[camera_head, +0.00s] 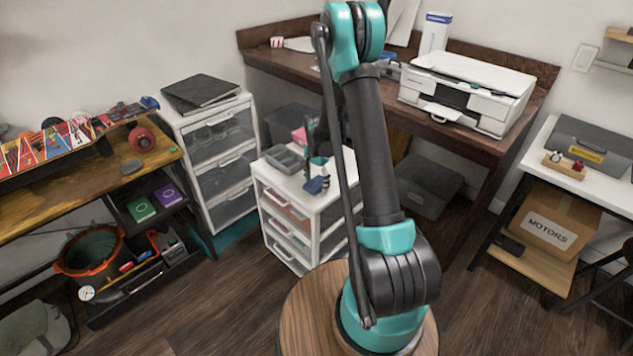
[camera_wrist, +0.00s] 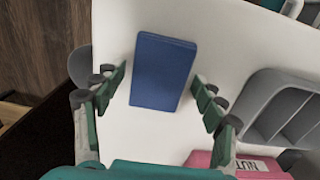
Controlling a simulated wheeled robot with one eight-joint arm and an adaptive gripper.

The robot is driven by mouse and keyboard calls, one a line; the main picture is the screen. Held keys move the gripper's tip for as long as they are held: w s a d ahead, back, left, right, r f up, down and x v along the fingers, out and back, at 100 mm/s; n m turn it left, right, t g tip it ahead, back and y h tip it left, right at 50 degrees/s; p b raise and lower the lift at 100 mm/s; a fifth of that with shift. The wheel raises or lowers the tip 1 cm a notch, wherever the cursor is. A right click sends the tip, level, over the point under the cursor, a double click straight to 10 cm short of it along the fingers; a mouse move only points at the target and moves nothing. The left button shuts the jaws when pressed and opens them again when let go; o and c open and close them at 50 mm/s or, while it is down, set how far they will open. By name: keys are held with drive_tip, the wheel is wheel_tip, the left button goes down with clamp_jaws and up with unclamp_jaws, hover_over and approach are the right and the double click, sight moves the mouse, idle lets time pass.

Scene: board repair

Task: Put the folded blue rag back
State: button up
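The folded blue rag (camera_wrist: 163,72) lies flat on the white top of the small drawer cabinet (camera_wrist: 120,140). In the wrist view it sits between and slightly beyond my gripper's fingertips (camera_wrist: 160,90). The fingers are spread wide, one on each side of the rag, with visible gaps. My gripper is open and empty. In the head view, the rag shows as a small blue patch (camera_head: 314,186) near the front edge of the cabinet top, just below my gripper (camera_head: 318,168). Part of my gripper there is hidden behind my arm.
A grey divided tray (camera_head: 284,158) and a pink box (camera_head: 299,135) labelled "NUT" share the cabinet top. A taller drawer unit (camera_head: 215,150) stands to the left. A wooden desk with a printer (camera_head: 468,85) is behind. A workbench (camera_head: 80,195) is at far left.

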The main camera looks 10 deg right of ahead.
sight(317, 182)
idle(0.3)
wheel_tip(317, 182, up, 12)
drive_tip(key=s+d+r+n+t, duration=0.1)
drive_tip(key=s+r+n, duration=0.2)
drive_tip(key=s, duration=0.4)
drive_tip(key=s+d+r+n+t, duration=0.1)
drive_tip(key=s+d+r+n, duration=0.1)
drive_tip(key=s+r, duration=0.35)
drive_tip(key=s+f+n+t, duration=0.1)
drive_tip(key=s+f+n, duration=0.1)
drive_tip(key=s, duration=0.7)
drive_tip(key=s+d+f+n+t, duration=0.1)
drive_tip(key=s+f+n, duration=0.1)
drive_tip(key=s, duration=0.7)
drive_tip(key=shift+n, duration=0.9)
drive_tip(key=shift+d, duration=0.15)
